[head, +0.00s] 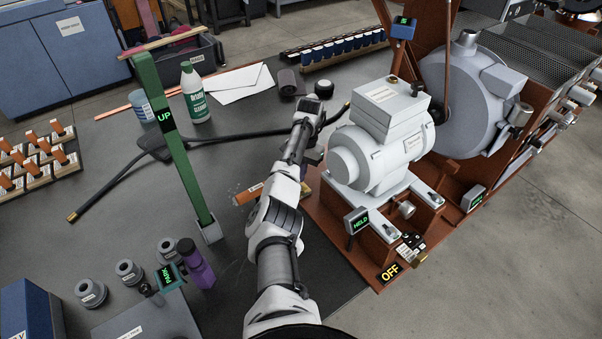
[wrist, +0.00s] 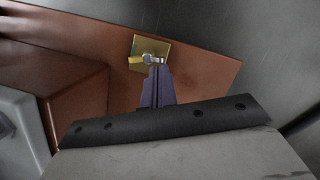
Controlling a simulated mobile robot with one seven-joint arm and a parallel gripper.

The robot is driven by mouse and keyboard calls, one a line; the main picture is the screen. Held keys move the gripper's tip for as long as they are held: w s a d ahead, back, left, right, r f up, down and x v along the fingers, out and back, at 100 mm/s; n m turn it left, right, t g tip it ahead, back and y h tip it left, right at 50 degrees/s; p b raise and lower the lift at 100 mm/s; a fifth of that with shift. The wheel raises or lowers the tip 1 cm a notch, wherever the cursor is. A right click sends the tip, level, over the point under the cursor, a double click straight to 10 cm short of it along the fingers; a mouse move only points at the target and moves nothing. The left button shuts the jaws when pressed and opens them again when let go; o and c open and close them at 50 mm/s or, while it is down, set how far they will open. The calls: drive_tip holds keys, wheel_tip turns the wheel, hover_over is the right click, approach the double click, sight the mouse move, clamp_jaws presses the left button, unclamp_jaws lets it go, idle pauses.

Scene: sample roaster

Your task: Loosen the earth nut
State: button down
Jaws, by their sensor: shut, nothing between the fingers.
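In the wrist view a small brass plate (wrist: 163,47) is fixed to a red-brown metal panel. A silver nut or stud end (wrist: 153,59) sits on the plate, with a short yellow piece (wrist: 135,61) to its left; this looks like the earth nut, but it is too small to make out fully. My gripper (wrist: 156,70) is shut and empty. Its dark fingertips are just below the nut in the picture and overlap its lower edge; I cannot tell whether they touch it.
The grey motor housing (head: 370,155) stands on the red-brown roaster base beside my arm. A HELD display (head: 357,220) and an OFF sign (head: 390,272) are at its front. A green post marked UP (head: 175,140) rises from the dark bench on the left. A black hose (head: 240,134) crosses the bench.

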drive_tip(key=shift+a+n+h+p, duration=0.3)
drive_tip(key=shift+n+p, duration=0.1)
drive_tip(key=shift+n, duration=0.9)
idle(0.8)
